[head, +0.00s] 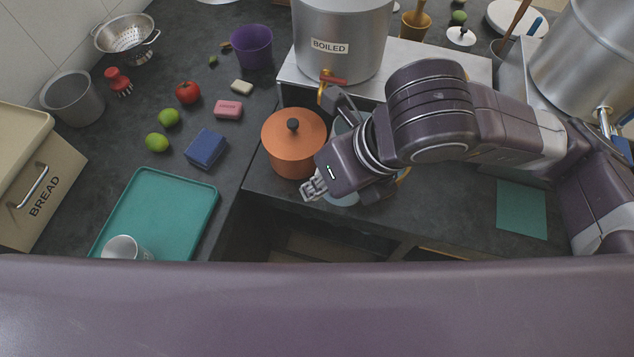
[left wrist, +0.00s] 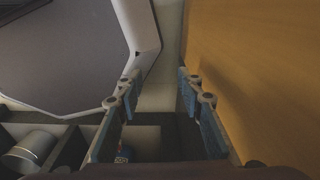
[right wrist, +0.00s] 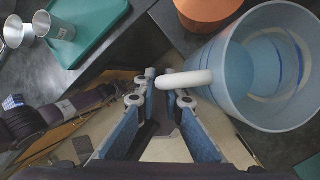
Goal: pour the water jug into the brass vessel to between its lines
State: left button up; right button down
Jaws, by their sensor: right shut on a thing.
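The water jug (right wrist: 275,65) is a clear bluish vessel with blue lines and a pale handle, at the upper right of the right wrist view. My right gripper (right wrist: 165,88) is shut on its handle. In the head view my right gripper (head: 314,188) hides most of the jug (head: 345,198), beside the lidded copper pot (head: 293,150). The jug looks upright. I cannot make out a brass vessel with lines; a small brass-coloured cup (head: 414,26) with a pestle stands at the back. My left gripper (left wrist: 155,90) is open and empty, seen only in its wrist view.
A steel canister marked BOILED (head: 343,40) with a red-handled tap stands behind the pot. Another steel canister (head: 590,60) is at right. Sponges, limes and a tomato lie at left. Dark counter right of the jug is mostly clear.

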jog(key=shift+r+p, duration=0.6)
jog(key=shift+r, duration=1)
jog(key=shift+f, duration=0.1)
